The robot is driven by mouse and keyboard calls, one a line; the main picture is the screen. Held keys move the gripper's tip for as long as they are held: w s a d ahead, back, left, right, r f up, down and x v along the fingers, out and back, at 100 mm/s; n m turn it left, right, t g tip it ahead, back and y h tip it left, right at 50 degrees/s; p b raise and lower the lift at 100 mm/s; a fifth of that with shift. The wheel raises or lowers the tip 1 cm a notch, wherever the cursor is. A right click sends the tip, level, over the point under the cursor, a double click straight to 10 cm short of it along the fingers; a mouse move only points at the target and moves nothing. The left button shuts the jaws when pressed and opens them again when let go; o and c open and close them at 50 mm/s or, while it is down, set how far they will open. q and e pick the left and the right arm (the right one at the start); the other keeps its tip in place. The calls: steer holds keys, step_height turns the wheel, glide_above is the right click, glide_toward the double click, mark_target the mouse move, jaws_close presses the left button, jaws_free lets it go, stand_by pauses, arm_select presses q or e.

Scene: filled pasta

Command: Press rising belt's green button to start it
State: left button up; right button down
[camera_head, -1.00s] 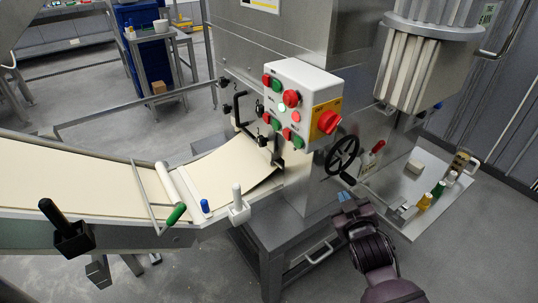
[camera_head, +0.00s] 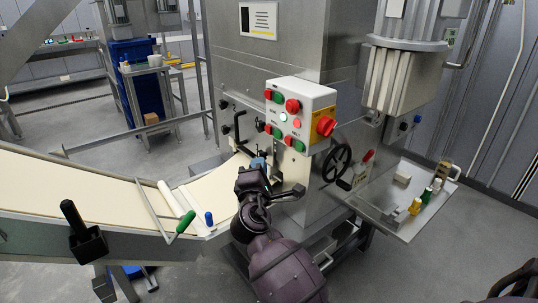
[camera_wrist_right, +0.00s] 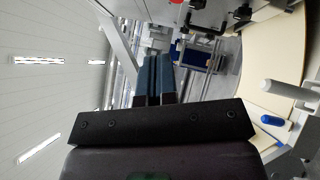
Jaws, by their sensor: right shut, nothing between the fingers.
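The white control box (camera_head: 301,112) is on the steel machine, with a large red knob on a yellow plate. Several small red and green buttons are on its face, such as an upper green one (camera_head: 277,97) and lower green ones (camera_head: 276,132) and (camera_head: 298,145). Their labels are too small to read, so I cannot tell which belongs to the rising belt. My right gripper (camera_head: 258,163) is shut and empty, below and left of the box, apart from the buttons. Its blue fingertips (camera_wrist_right: 153,66) meet in the wrist view. My left gripper is not in view.
The cream belt (camera_head: 85,190) runs from the left toward the machine, with green and blue handles (camera_head: 186,221) at its side. A side tray (camera_head: 420,220) holds small bottles.

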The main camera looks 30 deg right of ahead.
mark_target(300, 147)
steer(key=shift+s+d+r+n+g+h, duration=0.1)
steer(key=shift+s+r+n+g+h, duration=0.1)
steer(key=shift+n+h, duration=0.25)
steer(key=shift+s+r+n+g+h, duration=0.15)
steer(key=shift+n+h, duration=0.1)
steer(key=shift+n, duration=0.3)
steer(key=shift+d+f, duration=0.1)
steer(key=shift+f, duration=0.05)
steer(key=shift+w+d+p, duration=0.2)
steer(key=shift+d, duration=1.95)
steer(key=shift+w+d+p, duration=0.15)
steer(key=shift+w+d, duration=0.05)
steer(key=shift+d, duration=1.95)
steer(key=shift+d, duration=0.4)
